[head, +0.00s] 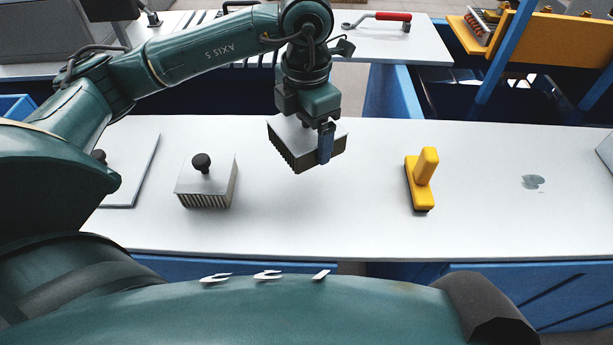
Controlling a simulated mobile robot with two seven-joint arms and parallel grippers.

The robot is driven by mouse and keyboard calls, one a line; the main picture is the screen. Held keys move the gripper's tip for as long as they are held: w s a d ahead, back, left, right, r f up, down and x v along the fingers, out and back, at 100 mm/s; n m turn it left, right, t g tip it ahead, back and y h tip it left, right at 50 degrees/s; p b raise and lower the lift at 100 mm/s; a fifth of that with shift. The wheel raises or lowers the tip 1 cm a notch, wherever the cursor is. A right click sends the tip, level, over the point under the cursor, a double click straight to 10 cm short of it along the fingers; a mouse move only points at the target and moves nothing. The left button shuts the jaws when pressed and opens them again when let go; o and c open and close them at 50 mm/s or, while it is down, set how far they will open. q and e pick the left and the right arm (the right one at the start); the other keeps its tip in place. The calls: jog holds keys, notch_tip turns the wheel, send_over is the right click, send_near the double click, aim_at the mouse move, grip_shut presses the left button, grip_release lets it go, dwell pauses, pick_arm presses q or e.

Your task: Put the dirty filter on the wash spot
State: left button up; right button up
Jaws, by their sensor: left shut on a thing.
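My left gripper (322,132) is shut on a finned filter block (292,150) with a pale top and dark brownish fins. It holds the block tilted over the middle of the white table; whether the block touches the table is hard to tell. A second finned block (205,184) with a black knob and lighter fins stands on the table to the left. A small grey-green patch (532,182) marks the table on the right; I cannot tell whether it is the wash spot. My right gripper is not in view.
A yellow-handled tool (422,178) stands on the white table (330,225), right of the held block. A flat pale plate (128,180) lies at the left. A red-handled tool (385,17) lies on the back bench. The table between the yellow tool and the patch is clear.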

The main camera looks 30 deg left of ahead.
aim_at(307, 181)
pick_arm(q)
jog(key=shift+w+n, duration=0.1)
jog(key=shift+n, duration=0.9)
jog(key=shift+f, duration=0.45)
notch_tip(307, 181, down, 9)
jog(key=shift+f, duration=0.2)
jog(key=o, duration=0.6)
jog(key=shift+f, duration=0.1)
jog(key=o, duration=0.3)
jog(key=shift+o, duration=0.2)
